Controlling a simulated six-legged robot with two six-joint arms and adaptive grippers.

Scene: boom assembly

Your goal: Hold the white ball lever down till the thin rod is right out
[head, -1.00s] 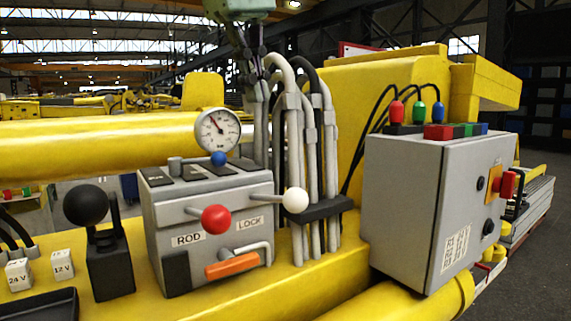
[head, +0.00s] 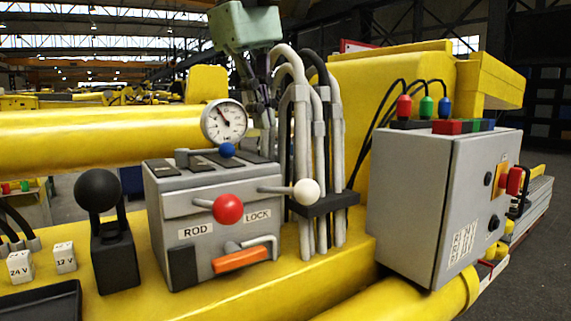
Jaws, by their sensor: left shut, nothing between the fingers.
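The white ball lever (head: 306,192) sticks out to the right from the grey valve block (head: 210,225), beside the LOCK label. A red ball lever (head: 228,208) stands near the ROD label. My left gripper (head: 262,108) hangs down from above, behind the block and beside the pale hoses, which partly hide its fingers. It is shut and empty, apart from the white ball. The thin rod cannot be made out for certain. My right gripper is not in view.
A pressure gauge (head: 224,122) and a blue ball (head: 227,150) sit at the block's top. Grey and black hoses (head: 302,150) rise just behind the white ball. A grey control box (head: 430,210) stands right; a black ball lever (head: 98,190) stands left.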

